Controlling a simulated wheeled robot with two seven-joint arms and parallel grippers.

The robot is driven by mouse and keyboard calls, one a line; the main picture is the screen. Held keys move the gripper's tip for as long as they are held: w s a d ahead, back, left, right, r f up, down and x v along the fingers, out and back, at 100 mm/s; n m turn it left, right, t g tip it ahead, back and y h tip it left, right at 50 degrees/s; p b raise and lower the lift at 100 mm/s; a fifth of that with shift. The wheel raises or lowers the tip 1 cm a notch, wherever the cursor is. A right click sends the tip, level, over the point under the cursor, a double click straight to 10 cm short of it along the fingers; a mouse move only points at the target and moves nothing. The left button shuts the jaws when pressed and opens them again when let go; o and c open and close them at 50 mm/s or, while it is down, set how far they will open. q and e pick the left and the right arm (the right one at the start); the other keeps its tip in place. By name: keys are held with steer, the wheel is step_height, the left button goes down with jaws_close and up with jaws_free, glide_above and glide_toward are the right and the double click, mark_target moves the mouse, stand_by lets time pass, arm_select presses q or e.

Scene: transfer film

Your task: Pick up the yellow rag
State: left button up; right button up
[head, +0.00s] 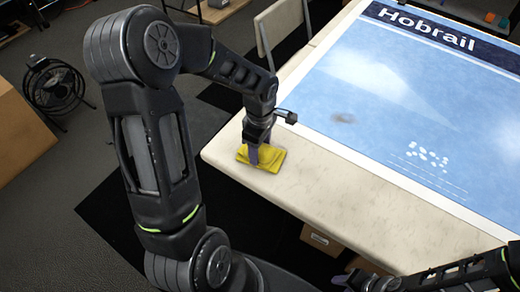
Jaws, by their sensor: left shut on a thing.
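The yellow rag (271,161) lies folded at the near left corner of the pale table (310,188). My left gripper (254,156) points down onto the rag and is shut on it. The gripper covers part of the rag. The rag looks to be on or very close to the table top; I cannot tell if it is lifted. My right arm comes in at the lower right, and its gripper (352,281) shows only partly at the bottom edge, too dark to read.
A large blue poster (400,100) reading "Hobrail" covers most of the table, with a smudge on it. A chair (278,25) stands behind the table. Another box (322,240) is under the table.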

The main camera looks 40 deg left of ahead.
mark_target(263, 147)
arm_select(q)
step_height(263, 147, up, 10)
stand_by(0.5)
stand_by(0.3)
steer(key=o, duration=0.8)
steer(key=c, duration=0.6)
steer(key=shift+w+d+m, duration=0.3)
steer(key=shift+w+m, duration=0.1)
steer(key=shift+m, duration=0.2)
steer(key=shift+c, duration=0.2)
steer(key=w+d+m, duration=0.9)
steer(key=d+m, duration=0.2)
steer(key=m, duration=0.7)
steer(key=shift+w+d+f, duration=0.3)
steer(key=shift+d+f, duration=0.1)
steer(key=shift+f, duration=0.05)
